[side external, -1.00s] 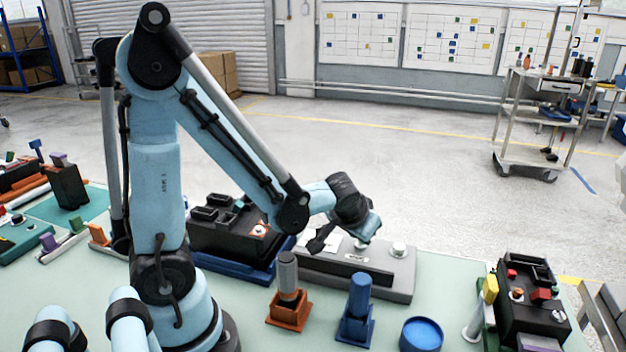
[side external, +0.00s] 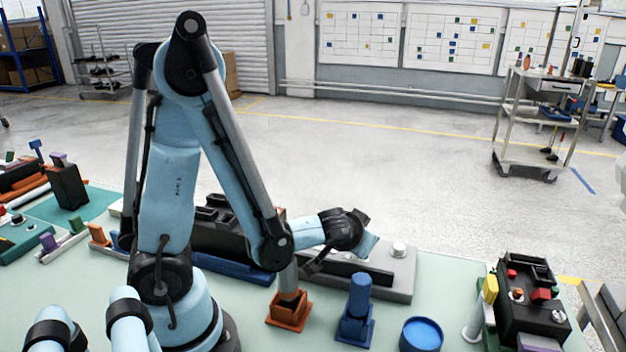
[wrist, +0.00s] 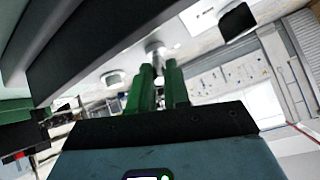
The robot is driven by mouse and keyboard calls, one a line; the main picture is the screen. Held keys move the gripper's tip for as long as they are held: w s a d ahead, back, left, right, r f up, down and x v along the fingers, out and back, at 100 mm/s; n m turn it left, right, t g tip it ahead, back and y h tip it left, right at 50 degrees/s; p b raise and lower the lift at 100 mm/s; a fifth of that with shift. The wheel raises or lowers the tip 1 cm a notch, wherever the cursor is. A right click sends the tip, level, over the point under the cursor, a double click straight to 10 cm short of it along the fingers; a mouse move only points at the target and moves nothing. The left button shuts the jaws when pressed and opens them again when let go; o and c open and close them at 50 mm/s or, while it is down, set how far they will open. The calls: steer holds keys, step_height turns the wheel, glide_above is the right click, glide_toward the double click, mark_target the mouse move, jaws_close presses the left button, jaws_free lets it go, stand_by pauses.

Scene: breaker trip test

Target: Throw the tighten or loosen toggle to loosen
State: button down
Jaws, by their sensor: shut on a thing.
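A long grey control box (side external: 402,283) with a dark strip along its front stands on the bench behind the orange and blue pedestals. A round pale knob (side external: 398,249) shows on its right end. My gripper (wrist: 157,66) has green fingers close together in the wrist view, shut on a small silvery lever-like piece (wrist: 155,48) at their tips. I take this for the toggle; its throw and any loosen marking cannot be read. In the side view, my wrist hangs over the middle of the box and hides the fingers and the held piece.
An orange pedestal (side external: 289,312) and a blue pedestal (side external: 356,320) stand in front of the box. A blue round dish (side external: 421,334) lies to their right. A dark control unit (side external: 535,315) with red buttons is at the far right. A black box on a blue base (side external: 232,250) stands left.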

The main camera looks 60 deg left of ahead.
steer(key=c, duration=1.1)
jaws_free()
steer(key=shift+r, duration=2)
steer(key=s+d+r, duration=0.4)
steer(key=d+r, duration=0.3)
steer(key=d, duration=0.4)
steer(key=shift+s+a+f+m+g+h, duration=0.1)
steer(key=shift+s+a+f+m+h, duration=0.2)
steer(key=shift+s+a+m+h, duration=0.5)
steer(key=shift+s+a+f+m+g+h, duration=0.15)
steer(key=shift+a+f+m+h, duration=0.3)
steer(key=shift+h, duration=0.75)
steer(key=shift+s+a+f+m+g+h, duration=0.1)
steer(key=shift+s+a+f+m+h, duration=0.1)
steer(key=shift+s+a+m+h, duration=0.5)
